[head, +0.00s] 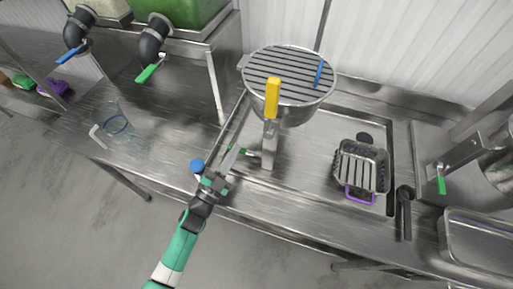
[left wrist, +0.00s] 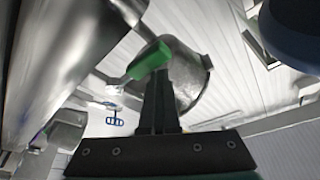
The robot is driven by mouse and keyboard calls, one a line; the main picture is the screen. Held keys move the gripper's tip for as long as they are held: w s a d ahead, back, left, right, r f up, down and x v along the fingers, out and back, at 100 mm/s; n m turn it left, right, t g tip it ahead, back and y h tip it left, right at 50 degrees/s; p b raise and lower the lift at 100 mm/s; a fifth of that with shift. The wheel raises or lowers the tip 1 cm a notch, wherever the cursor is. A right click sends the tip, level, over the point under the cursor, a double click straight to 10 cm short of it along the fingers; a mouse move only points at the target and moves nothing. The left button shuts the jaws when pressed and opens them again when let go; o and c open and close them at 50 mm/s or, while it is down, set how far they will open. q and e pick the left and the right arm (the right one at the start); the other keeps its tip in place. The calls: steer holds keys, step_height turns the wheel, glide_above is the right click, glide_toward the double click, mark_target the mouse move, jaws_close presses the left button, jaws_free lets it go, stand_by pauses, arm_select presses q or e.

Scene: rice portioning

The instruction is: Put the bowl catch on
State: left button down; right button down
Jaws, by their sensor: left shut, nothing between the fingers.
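A round metal bowl (head: 291,113) with a slatted top (head: 288,70) sits over the sink area in the head view. A yellow handle (head: 272,98) stands in front of it on a metal upright (head: 269,143). In the left wrist view a green handle (left wrist: 149,60) is close beyond my fingers, in front of a grey metal vessel (left wrist: 188,80). My left gripper (head: 237,151) is shut and empty beside the upright. Whether it touches the lever I cannot tell. My right gripper is out of view.
A slatted basket (head: 361,169) with a purple handle lies in the sink to the right. A clear jug (head: 116,124) stands on the left counter. Containers with elbow spouts (head: 152,46) are at the back left. An empty metal tray (head: 480,240) is at the right.

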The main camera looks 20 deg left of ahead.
arm_select(q)
steer(key=shift+a+f, duration=0.15)
steer(key=shift+f, duration=0.25)
steer(key=r+p, duration=0.1)
steer(key=s+r+p, duration=0.2)
steer(key=p, duration=0.1)
steer(key=shift+r, duration=0.4)
steer(key=s+d+f, duration=0.1)
steer(key=s+f, duration=0.1)
steer(key=s, duration=0.5)
steer(key=shift+s+f, duration=0.15)
steer(key=shift+s, duration=0.05)
steer(key=shift+d, duration=0.15)
